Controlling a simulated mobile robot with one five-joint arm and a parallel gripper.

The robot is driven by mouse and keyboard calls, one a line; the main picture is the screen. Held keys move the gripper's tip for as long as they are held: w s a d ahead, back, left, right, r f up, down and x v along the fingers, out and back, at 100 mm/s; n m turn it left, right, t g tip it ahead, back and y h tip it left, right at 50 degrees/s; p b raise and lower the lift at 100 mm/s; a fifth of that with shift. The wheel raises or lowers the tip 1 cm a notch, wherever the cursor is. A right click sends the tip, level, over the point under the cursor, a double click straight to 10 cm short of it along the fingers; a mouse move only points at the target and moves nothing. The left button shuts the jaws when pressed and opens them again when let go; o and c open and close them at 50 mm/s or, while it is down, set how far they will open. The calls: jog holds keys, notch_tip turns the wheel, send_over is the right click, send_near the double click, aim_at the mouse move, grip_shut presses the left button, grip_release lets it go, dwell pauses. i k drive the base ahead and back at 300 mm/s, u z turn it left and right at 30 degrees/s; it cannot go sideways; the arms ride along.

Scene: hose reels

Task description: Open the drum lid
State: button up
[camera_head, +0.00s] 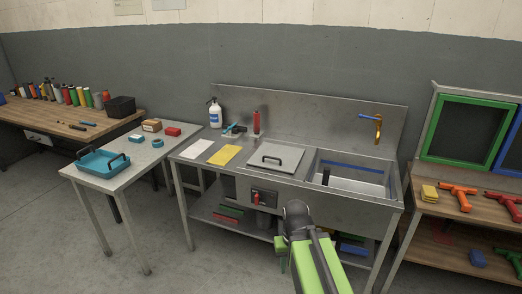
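A square grey lid (287,152) with a black bar handle (272,159) lies flat in the steel counter, left of the sink basin. It looks shut, and it is the only lid-like thing I can make out as the drum lid. The drum itself is hidden. A dark control panel (264,197) with a red part is on the counter's front, below the lid. My green and dark arm reaches up from the bottom, with my gripper (297,208) in front of the counter, below and right of the lid, apart from it. Its fingers cannot be made out.
The sink basin (350,188) with a brass tap (378,130) is right of the lid. A white bottle (215,114), red cylinder (256,122) and yellow cloth (224,155) are around its left. A side table (118,178) stands left, a wooden bench (468,211) right. Floor at front left is clear.

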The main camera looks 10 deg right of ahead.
aim_at(277, 153)
jog(key=u, duration=0.45)
jog(key=i, duration=1.35)
jog(key=u, duration=0.55)
